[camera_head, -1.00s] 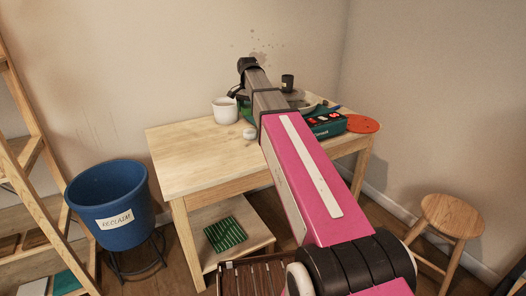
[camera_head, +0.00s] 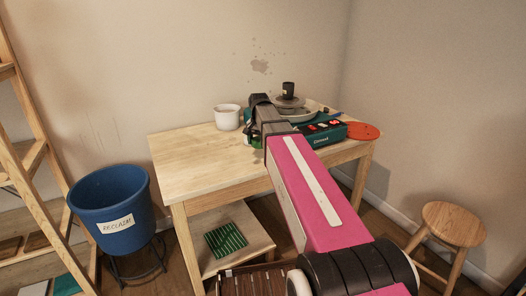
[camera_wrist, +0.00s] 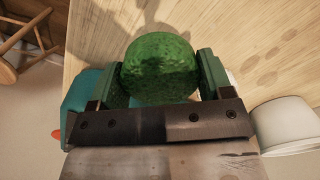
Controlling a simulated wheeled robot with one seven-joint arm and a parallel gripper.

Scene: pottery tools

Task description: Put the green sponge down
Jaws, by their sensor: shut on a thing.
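The green sponge (camera_wrist: 160,68) is a rounded, rough block between the two green fingers of my gripper (camera_wrist: 158,84) in the wrist view. The fingers are shut on its sides. Bare wood of the table (camera_wrist: 245,35) shows beyond the sponge, with a dark shadow on it. I cannot tell how large the gap between sponge and wood is. In the head view my gripper (camera_head: 257,148) is over the right part of the table (camera_head: 190,165), and my arm hides most of the sponge.
A white pot (camera_head: 227,117) stands left of my gripper. A teal pottery wheel (camera_head: 325,134) with a dark cup (camera_head: 288,88) stands to the right, beside an orange disc (camera_head: 363,131). The table's left part is clear. A blue bucket (camera_head: 110,205) and a stool (camera_head: 453,223) flank the table.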

